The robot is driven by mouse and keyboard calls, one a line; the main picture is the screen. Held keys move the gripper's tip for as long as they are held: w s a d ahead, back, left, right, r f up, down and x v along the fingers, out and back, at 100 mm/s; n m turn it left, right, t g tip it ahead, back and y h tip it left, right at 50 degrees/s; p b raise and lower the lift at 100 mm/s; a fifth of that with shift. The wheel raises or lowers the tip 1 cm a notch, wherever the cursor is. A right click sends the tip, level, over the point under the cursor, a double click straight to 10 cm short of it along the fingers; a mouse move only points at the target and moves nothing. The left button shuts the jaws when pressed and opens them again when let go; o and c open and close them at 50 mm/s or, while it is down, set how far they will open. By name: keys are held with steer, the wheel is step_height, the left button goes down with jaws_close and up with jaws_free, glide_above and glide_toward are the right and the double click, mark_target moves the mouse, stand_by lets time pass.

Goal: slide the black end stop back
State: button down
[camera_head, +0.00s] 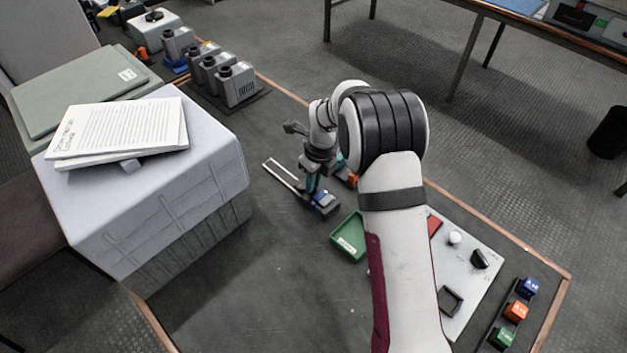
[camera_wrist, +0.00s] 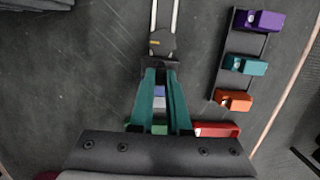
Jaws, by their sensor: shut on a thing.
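The black end stop (camera_wrist: 162,43) is a dark block with a small yellow mark, sitting across the two pale rods of the rail (camera_wrist: 153,15) in the wrist view. My gripper (camera_wrist: 160,69) has its two teal fingers close together at the near side of the stop, shut on it; the exact contact is partly hidden. Blue and grey blocks (camera_wrist: 159,97) show between the fingers, below the tips. In the head view my gripper (camera_head: 311,184) points down over the rail (camera_head: 284,178), beside a dark end block with a blue part (camera_head: 323,204). The stop is hidden there.
A rack holds purple (camera_wrist: 263,20), teal (camera_wrist: 246,65) and orange (camera_wrist: 234,100) blocks right of the rail. A green tray (camera_head: 349,238) lies near the rail. Grey modules (camera_head: 238,85) stand at the back left, and a white box (camera_head: 150,210) at left.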

steer(key=shift+w+a, duration=2.5)
steer(key=c, duration=1.1)
jaws_free()
step_height(320, 180, up, 7)
